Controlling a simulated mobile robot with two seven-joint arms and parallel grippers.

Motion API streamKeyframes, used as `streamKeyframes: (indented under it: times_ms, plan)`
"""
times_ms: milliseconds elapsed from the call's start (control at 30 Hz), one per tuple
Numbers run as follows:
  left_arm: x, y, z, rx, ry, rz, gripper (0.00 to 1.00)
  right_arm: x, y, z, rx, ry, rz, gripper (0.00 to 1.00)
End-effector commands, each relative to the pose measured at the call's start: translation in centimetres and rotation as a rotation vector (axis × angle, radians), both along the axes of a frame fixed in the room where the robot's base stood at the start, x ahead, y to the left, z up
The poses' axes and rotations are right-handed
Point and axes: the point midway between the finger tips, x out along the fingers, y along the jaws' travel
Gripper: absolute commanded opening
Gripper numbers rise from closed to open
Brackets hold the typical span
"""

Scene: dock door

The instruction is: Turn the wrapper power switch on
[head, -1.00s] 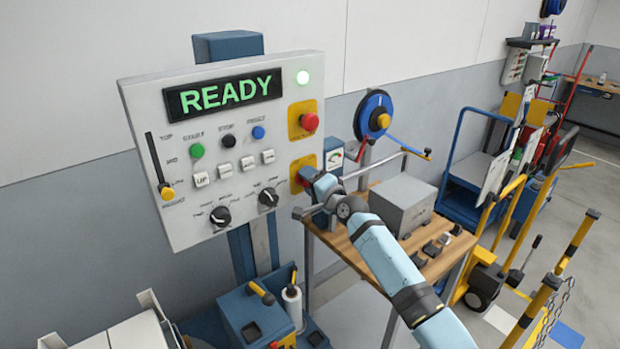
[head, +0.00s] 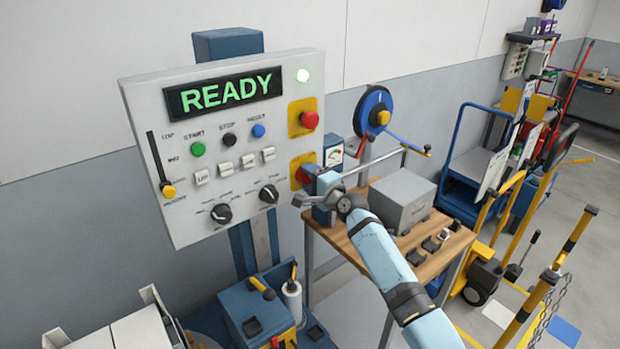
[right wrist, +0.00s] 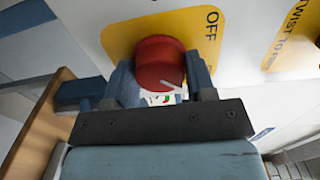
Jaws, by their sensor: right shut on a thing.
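The power switch is a red rotary knob (right wrist: 160,62) on a yellow plate (right wrist: 118,38) marked OFF, in the right wrist view. My right gripper (right wrist: 160,75) is shut on the knob, with one finger on each side. In the head view my right gripper (head: 308,178) is at the lower right of the panel and hides most of the knob. My left gripper is not in view.
A red button (head: 310,120) on a yellow plate sits above the switch. Buttons, rocker switches and dials fill the panel's left part. A wooden bench (head: 440,262) with a grey box (head: 402,200) stands close to the right, beside my right arm.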

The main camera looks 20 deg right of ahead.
Motion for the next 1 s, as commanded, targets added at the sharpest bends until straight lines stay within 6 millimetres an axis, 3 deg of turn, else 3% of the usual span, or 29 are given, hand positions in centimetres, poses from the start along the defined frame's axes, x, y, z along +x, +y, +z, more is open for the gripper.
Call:
streamKeyframes:
  times_ms: [67, 100, 200, 567, 767, 1000]
  plan:
    - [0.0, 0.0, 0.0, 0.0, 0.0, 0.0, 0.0, 0.0, 0.0, 0.0, 0.002, 0.0, 0.0, 0.27]
    - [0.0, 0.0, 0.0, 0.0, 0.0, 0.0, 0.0, 0.0, 0.0, 0.0, 0.002, 0.0, 0.0, 0.55]
    - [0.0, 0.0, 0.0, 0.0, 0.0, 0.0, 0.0, 0.0, 0.0, 0.0, 0.001, -0.001, 0.0, 0.76]
    - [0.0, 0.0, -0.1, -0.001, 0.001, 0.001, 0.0, -0.5, -0.1, -0.1, 0.0, 0.0, 0.0, 0.76]
    - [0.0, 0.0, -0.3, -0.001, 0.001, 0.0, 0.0, -3.5, -1.3, -0.2, 0.0, 0.0, -0.001, 0.76]
    - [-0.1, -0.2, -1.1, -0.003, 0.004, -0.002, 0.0, -8.8, -3.2, -0.2, -0.001, -0.001, -0.001, 0.76]
